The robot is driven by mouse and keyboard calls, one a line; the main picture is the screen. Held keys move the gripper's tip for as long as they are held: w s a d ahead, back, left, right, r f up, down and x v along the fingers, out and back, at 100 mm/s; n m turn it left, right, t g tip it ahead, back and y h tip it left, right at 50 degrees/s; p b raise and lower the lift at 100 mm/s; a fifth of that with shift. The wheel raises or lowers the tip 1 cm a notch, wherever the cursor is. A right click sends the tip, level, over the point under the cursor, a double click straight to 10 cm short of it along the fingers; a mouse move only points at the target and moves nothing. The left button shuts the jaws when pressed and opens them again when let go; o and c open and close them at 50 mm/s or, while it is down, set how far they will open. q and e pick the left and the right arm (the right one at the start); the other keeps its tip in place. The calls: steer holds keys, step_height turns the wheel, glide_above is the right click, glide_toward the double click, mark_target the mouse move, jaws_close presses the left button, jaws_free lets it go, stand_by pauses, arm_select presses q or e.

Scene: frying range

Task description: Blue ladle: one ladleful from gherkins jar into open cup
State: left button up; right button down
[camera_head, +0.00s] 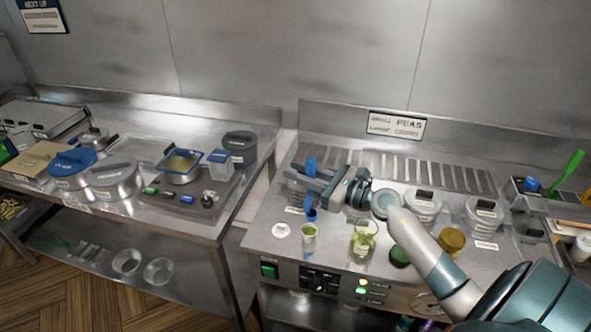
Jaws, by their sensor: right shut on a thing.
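My right gripper (314,186) reaches in from the right and is shut on the blue ladle (311,166). The ladle hangs upright, and its small bowl (311,214) is low, just above and behind the mouth of a small clear cup (309,240). The cup stands open near the front of the range top, with something green showing at its top. A glass jar (361,243) with pale green contents, likely the gherkins jar, stands to the right of the cup. Whether the ladle bowl holds anything is too small to tell. My left gripper is out of view.
A white round lid or disc (281,231) lies left of the cup. Lidded metal pots (424,207) stand to the right, with a brown-lidded jar (452,241) and a dark green lid (399,257) nearer. A clear container (296,190) is behind the gripper. The left counter holds pots and trays.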

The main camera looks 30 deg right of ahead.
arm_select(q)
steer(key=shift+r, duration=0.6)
arm_select(e)
steer(key=shift+w+d+m, duration=0.4)
steer(key=shift+d+m, duration=0.05)
steer(key=shift+m, duration=0.05)
arm_select(q)
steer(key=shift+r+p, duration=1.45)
steer(key=shift+p, duration=0.3)
arm_select(e)
step_height(320, 180, up, 9)
